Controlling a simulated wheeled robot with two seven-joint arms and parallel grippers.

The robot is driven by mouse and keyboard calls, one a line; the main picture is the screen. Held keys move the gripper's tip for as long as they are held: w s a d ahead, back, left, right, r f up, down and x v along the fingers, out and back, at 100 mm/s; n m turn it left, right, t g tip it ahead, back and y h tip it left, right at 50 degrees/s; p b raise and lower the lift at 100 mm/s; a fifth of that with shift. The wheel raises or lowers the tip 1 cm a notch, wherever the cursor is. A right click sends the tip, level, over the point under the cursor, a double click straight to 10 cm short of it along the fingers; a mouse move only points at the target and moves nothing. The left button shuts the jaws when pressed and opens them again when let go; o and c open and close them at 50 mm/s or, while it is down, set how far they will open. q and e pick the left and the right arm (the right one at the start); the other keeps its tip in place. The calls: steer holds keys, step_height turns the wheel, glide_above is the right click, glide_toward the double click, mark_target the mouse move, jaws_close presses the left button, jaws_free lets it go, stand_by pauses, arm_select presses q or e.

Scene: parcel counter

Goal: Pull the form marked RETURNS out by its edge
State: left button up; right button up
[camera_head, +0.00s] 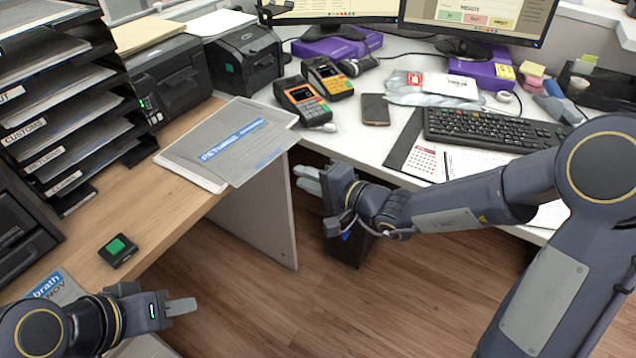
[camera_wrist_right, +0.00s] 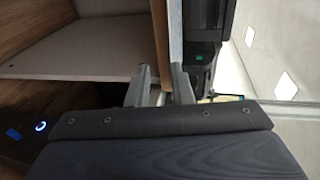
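A grey form (camera_head: 262,150) with a blue heading strip, which seems to read RETURNS, lies on a white pad or stack (camera_head: 172,168) on the wooden counter. Its right part sticks out past the counter's edge. My right gripper (camera_head: 308,180) is near the form's overhanging right edge, below and to its right in the head view. In the right wrist view its two fingers (camera_wrist_right: 160,88) are apart, with the counter's edge beyond them; I cannot tell whether the form is between them. My left gripper (camera_head: 182,307) is low at the left, away from the form; its fingers overlap in view.
A black tray rack (camera_head: 62,110) with labelled slots stands at the left, beside printers (camera_head: 170,80). A small box with a green button (camera_head: 118,249) sits on the wooden counter. Card terminals (camera_head: 302,100), a phone (camera_head: 375,109) and a keyboard (camera_head: 490,129) occupy the white desk.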

mark_target(272, 160)
steer(key=shift+r+b+x, duration=0.25)
steer(key=shift+x, duration=1.2)
steer(key=shift+r+b+x, duration=0.25)
steer(key=shift+r+x, duration=0.05)
steer(key=shift+x, duration=1.15)
steer(key=shift+r+b+x, duration=0.25)
steer(key=shift+x, duration=1.2)
steer(key=shift+w+a, duration=0.1)
jaws_close()
